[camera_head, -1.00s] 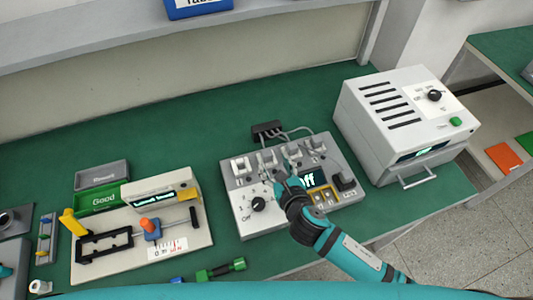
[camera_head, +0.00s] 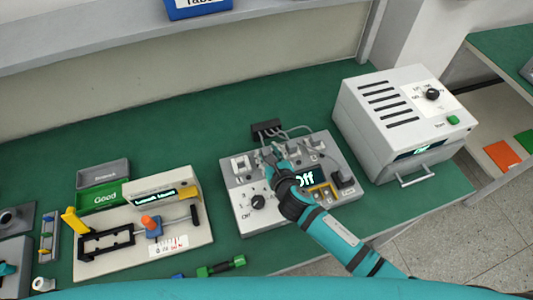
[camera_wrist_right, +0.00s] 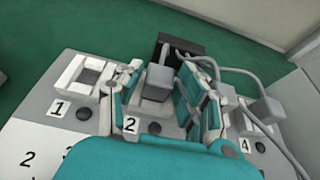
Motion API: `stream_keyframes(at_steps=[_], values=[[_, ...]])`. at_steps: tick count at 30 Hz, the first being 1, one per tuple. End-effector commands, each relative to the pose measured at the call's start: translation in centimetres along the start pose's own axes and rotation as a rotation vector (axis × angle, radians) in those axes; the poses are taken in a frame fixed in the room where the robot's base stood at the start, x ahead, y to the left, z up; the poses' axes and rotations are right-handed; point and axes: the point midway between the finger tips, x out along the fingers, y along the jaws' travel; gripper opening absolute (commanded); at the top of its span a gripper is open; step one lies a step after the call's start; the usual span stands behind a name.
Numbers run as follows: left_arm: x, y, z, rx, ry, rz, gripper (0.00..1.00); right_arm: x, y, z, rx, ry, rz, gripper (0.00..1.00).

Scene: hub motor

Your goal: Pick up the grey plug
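A grey plug (camera_wrist_right: 158,80) with a grey cable sits at the socket labelled 2 on the test unit (camera_wrist_right: 75,115). In the head view the test unit (camera_head: 245,222) is a light grey box with a knob and a display reading "Off". My right gripper (camera_head: 271,155) is over its row of sockets and hides much of that plug. In the right wrist view my right gripper (camera_wrist_right: 163,88) has its teal fingers apart, one on each side of the plug. Another grey plug (camera_wrist_right: 264,110) is near socket 4. My left gripper is not in view.
A black cable block (camera_head: 267,129) is behind the test unit, with cables running to the sockets. A white oven-like box (camera_head: 390,125) stands to the right. A measuring fixture (camera_head: 120,255) and Good tray (camera_head: 103,198) are left. The green table behind is clear.

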Motion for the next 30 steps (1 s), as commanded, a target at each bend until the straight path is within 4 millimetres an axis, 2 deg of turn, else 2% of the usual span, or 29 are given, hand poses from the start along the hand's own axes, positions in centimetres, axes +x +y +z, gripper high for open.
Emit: stream_keyframes(at_steps=[1, 8, 17, 23, 27, 30], values=[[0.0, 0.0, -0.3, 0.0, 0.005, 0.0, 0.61, 0.0, 0.0, 0.0, 0.0, 0.0, 0.0, 0.3], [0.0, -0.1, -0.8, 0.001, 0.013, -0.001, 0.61, 0.0, 0.0, 0.0, 0.0, 0.0, 0.0, 0.0], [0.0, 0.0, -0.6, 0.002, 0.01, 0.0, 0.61, -0.1, 0.0, 0.2, 0.0, -0.001, 0.0, 0.0], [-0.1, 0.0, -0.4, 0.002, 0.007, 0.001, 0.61, -0.6, -0.1, 1.6, -0.002, -0.004, 0.0, 0.0], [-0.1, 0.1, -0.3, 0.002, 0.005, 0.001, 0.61, -1.4, -0.1, 3.5, -0.004, -0.006, 0.0, 0.0], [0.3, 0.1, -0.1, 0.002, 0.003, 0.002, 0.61, -3.3, 0.1, 2.3, -0.002, 0.003, 0.001, 0.0]])
